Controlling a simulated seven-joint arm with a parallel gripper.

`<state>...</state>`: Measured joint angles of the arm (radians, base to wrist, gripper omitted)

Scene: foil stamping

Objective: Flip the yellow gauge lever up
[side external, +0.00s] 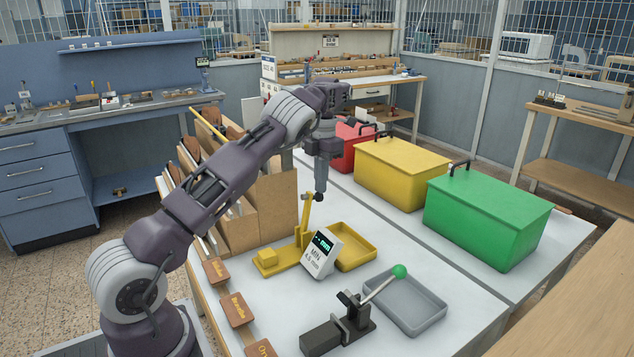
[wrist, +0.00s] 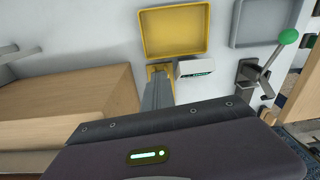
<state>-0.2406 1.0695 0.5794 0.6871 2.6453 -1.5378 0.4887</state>
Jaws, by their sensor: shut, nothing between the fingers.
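The yellow gauge (side external: 281,259) sits on the white table, with a flat yellow base and a yellow lever (side external: 306,217) that stands nearly upright. A white display box (side external: 320,253) with a lit dark screen is beside it; the box also shows in the wrist view (wrist: 196,68). My gripper (side external: 320,195) points down with its fingers shut and empty, close to the lever's top end. Whether they touch cannot be told. In the wrist view my gripper (wrist: 158,80) covers most of the gauge, and only a bit of yellow (wrist: 159,68) shows at its tip.
A yellow tray (side external: 356,253) lies behind the display box. A black clamp (side external: 352,320) with a green-knobbed lever (side external: 399,271) and a grey tray (side external: 410,318) are at the front right. Red (side external: 346,150), yellow (side external: 402,172) and green (side external: 487,218) bins stand behind. A wooden rack (side external: 275,207) is close on the left.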

